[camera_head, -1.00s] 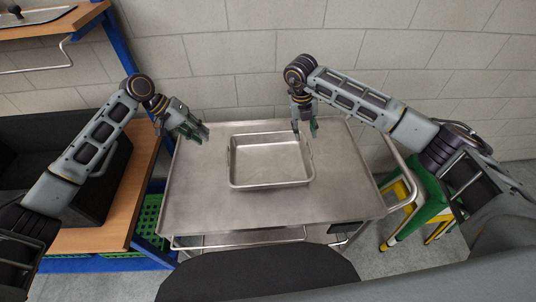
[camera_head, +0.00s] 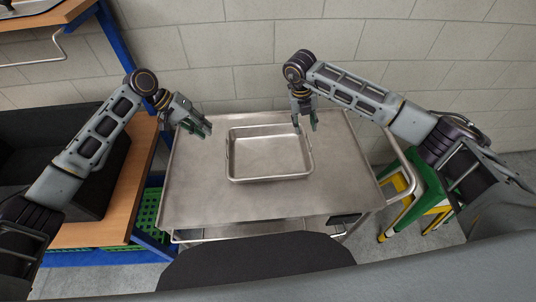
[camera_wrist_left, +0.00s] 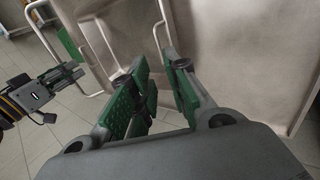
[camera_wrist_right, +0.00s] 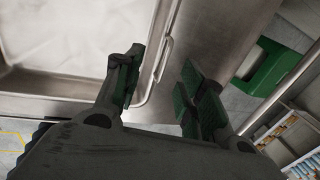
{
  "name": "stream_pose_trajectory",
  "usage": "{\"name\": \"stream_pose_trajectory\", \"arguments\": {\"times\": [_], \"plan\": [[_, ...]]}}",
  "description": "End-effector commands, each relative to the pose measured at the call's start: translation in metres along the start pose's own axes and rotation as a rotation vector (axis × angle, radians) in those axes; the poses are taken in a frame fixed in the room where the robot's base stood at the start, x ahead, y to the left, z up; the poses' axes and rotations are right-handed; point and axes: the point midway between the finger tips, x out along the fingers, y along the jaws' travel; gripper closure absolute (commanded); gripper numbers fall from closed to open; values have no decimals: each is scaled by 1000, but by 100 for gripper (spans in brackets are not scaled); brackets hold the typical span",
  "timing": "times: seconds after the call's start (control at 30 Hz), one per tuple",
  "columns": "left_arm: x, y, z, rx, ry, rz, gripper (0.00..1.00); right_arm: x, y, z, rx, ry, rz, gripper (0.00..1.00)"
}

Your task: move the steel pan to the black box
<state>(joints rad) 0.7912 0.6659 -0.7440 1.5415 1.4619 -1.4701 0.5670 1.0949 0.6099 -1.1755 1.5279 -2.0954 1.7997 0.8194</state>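The steel pan (camera_head: 270,166) is a shallow rectangular tray with wire end handles, lying flat and empty on a steel trolley (camera_head: 200,205). The black box (camera_head: 25,137) stands on a wooden-topped bench at the left, partly behind my left arm. My left gripper (camera_head: 207,132) is open and empty, just left of the pan's far left corner. My right gripper (camera_head: 307,126) is open above the pan's right far corner. In the right wrist view, the pan's rim and handle (camera_wrist_right: 163,62) show between its parted fingers (camera_wrist_right: 158,88); contact cannot be told.
A green and yellow step stool (camera_head: 420,205) stands right of the trolley, beside its push handle. A green crate (camera_head: 148,215) sits under the wooden bench (camera_head: 125,195). A blue upright (camera_head: 118,55) rises behind my left arm. A block wall closes the back.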

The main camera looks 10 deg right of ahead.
Motion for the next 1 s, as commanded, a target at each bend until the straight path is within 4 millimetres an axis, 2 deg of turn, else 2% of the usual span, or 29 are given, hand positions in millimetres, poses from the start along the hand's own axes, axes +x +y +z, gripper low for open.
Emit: {"name": "stream_pose_trajectory", "arguments": {"times": [0.7,1.0], "plan": [[86,1,0,0,0,1,83,88,0,-1,0,2,-1,60],[112,0,0,0,0,0,83,112,0,0,1,1,-1,60]]}}
